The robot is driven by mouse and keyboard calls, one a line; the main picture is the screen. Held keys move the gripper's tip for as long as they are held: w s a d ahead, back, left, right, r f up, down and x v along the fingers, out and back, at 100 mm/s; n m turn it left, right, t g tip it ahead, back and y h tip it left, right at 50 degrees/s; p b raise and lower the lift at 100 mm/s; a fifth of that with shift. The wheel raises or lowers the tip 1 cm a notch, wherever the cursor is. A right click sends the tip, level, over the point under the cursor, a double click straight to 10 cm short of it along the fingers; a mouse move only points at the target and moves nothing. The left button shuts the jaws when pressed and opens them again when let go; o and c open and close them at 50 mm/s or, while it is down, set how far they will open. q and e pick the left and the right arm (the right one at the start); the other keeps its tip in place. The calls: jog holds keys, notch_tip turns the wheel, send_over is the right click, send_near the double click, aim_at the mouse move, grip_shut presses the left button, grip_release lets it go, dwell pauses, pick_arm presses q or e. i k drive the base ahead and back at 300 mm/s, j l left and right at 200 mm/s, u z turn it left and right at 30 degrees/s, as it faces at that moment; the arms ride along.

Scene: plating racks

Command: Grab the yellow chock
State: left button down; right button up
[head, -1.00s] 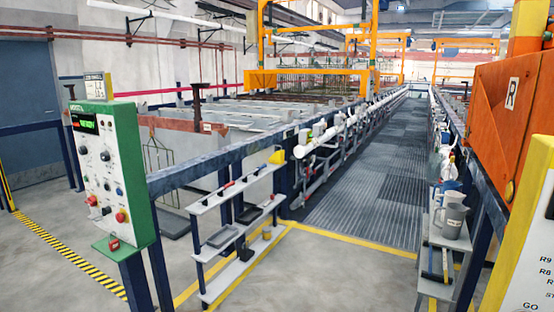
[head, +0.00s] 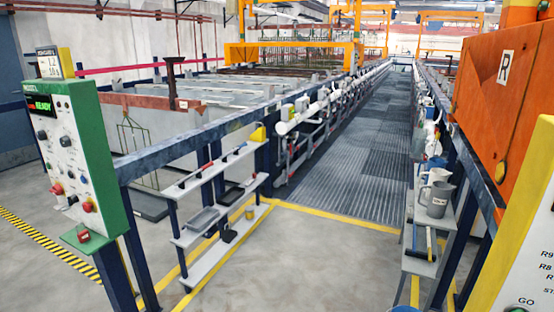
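A yellow wedge-shaped object (head: 258,134), which looks like the yellow chock, sits at the far right end of the top shelf of the left shelf rack (head: 215,170). It is small in the head view, and its underside is hard to make out. Neither of my grippers shows in the head view.
The rack's lower shelves hold dark trays and a small yellowish item (head: 250,212). A green-edged control panel (head: 75,150) stands at left. Grey jugs (head: 437,197) stand on a right shelf, beside an orange cabinet (head: 500,110). The floor between is clear.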

aim_at(259, 135)
jog(key=i+z, duration=0.25)
jog(key=i, duration=1.85)
